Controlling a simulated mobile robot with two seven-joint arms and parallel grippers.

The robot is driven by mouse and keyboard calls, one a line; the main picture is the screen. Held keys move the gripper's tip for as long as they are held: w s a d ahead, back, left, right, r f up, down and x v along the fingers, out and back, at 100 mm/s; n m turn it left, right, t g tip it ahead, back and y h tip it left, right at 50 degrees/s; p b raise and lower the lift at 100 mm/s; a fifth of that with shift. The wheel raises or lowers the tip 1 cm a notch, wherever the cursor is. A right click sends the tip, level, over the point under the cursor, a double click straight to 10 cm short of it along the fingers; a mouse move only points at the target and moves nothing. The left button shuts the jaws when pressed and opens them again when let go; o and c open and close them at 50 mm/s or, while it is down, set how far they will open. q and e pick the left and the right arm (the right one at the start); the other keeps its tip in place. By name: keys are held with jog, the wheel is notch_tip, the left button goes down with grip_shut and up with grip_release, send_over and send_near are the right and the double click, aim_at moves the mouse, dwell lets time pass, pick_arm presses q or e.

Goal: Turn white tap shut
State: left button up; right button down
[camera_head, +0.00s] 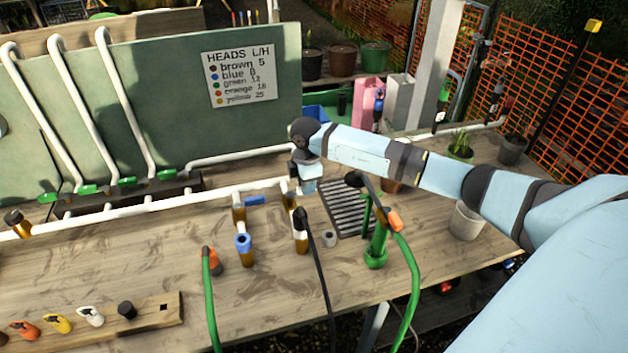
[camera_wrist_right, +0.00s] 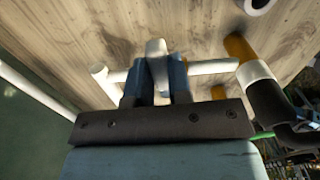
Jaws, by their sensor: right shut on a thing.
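My right gripper (camera_head: 306,186) reaches down over the bench to the end of the white pipe (camera_head: 190,195). In the right wrist view its two blue-grey fingers (camera_wrist_right: 156,78) are closed around a white piece (camera_wrist_right: 156,52), which looks like the white tap's handle. White pipe (camera_wrist_right: 205,67) runs on both sides of the fingers. In the head view the tap is mostly hidden behind the gripper, and I cannot tell its handle angle. My left gripper is out of view.
A blue tap handle (camera_head: 255,200) sits just left of the gripper. A brass and white outlet with a black hose (camera_head: 322,270) is close below it. A green standpipe (camera_head: 376,248) with a green hose stands to the right. A green board (camera_head: 150,100) rises behind.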

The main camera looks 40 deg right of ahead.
jog(key=shift+s+m, duration=0.1)
jog(key=shift+m, duration=0.2)
dwell(0.4)
jog(key=c, duration=1)
grip_release()
jog(key=shift+c, duration=0.2)
jog(key=shift+r, duration=0.1)
notch_tip(320, 180, up, 14)
jog(key=b, duration=0.1)
